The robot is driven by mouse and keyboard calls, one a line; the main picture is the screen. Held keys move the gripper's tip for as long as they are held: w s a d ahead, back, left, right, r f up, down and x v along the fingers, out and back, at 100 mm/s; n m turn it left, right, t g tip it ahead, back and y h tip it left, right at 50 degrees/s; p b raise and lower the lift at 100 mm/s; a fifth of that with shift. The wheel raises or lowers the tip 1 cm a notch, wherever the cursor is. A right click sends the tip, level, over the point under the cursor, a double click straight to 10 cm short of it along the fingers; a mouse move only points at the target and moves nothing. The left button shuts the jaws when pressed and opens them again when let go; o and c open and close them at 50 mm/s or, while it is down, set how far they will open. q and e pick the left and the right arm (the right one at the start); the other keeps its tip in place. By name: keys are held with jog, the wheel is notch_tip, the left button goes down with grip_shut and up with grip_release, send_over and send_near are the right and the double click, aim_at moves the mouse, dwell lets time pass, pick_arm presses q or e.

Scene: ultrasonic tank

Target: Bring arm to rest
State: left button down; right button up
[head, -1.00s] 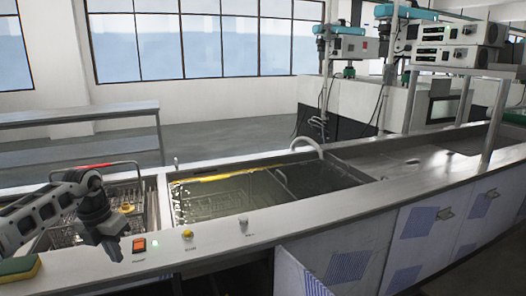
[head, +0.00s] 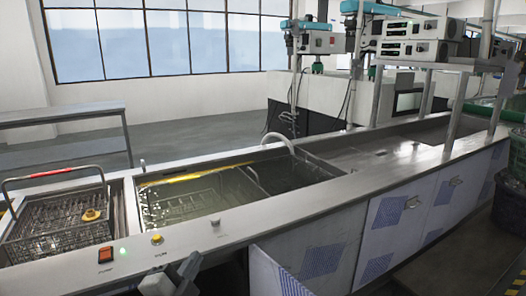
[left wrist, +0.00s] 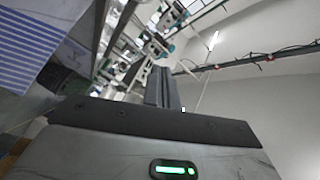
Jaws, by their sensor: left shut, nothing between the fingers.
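My left gripper (head: 190,264) shows at the bottom edge of the head view, in front of the counter's front edge, below the red switch and the yellow knob. Its dark fingers point upward and are shut with nothing between them. They also show pressed together in the left wrist view (left wrist: 164,86), against the ceiling and far wall. Most of the left arm is out of the picture. My right gripper is in neither view.
A wire basket (head: 62,222) with a red-gripped handle (head: 52,172) sits in the left basin. A liquid-filled tank (head: 205,200) lies beside it. The steel counter (head: 330,200) runs right, mostly bare. A cabinet door (head: 275,272) stands open below it.

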pick_arm(q)
jog(key=s+a+f+n+g+y, duration=0.5)
jog(key=s+a+f+n+g, duration=0.15)
jog(key=s+f+n, duration=0.45)
jog(key=s+f+n+g+h, duration=0.25)
jog(key=s+g, duration=0.55)
jog(key=s, duration=0.9)
jog(key=w+d+f+m+t+h, duration=0.1)
jog(key=w+d+f+t, duration=0.4)
jog(key=f+t, duration=0.2)
jog(key=shift+w+d+f, duration=0.2)
jog(key=shift+w+f, duration=0.05)
jog(key=shift+f, duration=0.95)
jog(key=shift+m+h, duration=0.25)
